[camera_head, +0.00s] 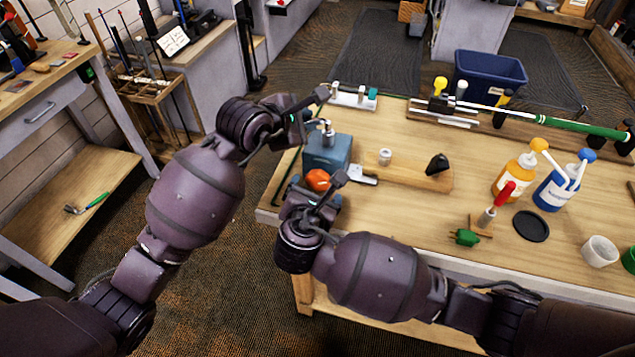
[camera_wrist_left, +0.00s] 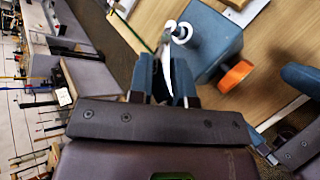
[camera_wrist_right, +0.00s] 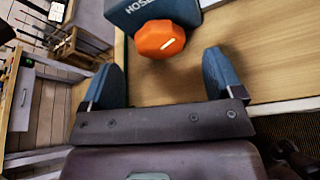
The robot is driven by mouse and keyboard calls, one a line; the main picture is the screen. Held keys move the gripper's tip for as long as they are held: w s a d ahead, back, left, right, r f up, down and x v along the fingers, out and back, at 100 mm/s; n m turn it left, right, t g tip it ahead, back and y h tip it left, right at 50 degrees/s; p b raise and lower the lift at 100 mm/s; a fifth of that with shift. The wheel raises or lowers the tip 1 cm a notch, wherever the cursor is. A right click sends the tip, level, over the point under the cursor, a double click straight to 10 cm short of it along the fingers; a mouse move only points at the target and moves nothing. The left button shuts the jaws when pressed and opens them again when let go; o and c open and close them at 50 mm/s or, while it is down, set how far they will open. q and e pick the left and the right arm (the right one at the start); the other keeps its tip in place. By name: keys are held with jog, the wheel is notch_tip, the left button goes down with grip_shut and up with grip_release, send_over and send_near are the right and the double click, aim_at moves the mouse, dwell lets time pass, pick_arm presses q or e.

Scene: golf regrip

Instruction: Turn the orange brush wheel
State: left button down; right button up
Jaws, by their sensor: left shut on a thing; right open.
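The orange wheel (camera_head: 318,179) sits on the near side of a blue box (camera_head: 328,150) at the bench's left end. It also shows in the right wrist view (camera_wrist_right: 160,39), below the lettering "HOSE", and in the left wrist view (camera_wrist_left: 235,76). My right gripper (camera_wrist_right: 162,78) is open, with the wheel ahead of its fingertips, apart from both fingers. My left gripper (camera_wrist_left: 165,72) is shut on a slim silver-white piece (camera_wrist_left: 167,62) by the white ring on the box top. The fingers hide part of this piece, and I cannot tell whether it joins the box.
A wooden block (camera_head: 410,173) lies right of the box. Orange (camera_head: 510,178) and blue (camera_head: 560,190) bottles stand farther right. A club with a green grip (camera_head: 580,126) lies along the back. The bench's front edge is close to my right arm.

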aim_at(318, 184)
jog(key=v, duration=0.6)
jog(key=shift+s, duration=0.2)
jog(key=shift+r, duration=0.1)
jog(key=w+f+n, duration=0.1)
jog(key=w, duration=0.2)
jog(key=w+d+f+h, duration=0.1)
jog(key=w+f, duration=0.1)
jog(key=w, duration=0.2)
jog(key=w+d+f+n, duration=0.1)
jog(key=w, duration=0.2)
jog(key=shift+w+f+n+g+h, duration=0.3)
jog(key=shift+f, duration=0.05)
jog(key=shift+c, duration=0.3)
jog(key=c, duration=0.9)
jog(key=shift+o, duration=0.2)
jog(key=shift+m+y, duration=0.8)
jog(key=shift+m, duration=0.3)
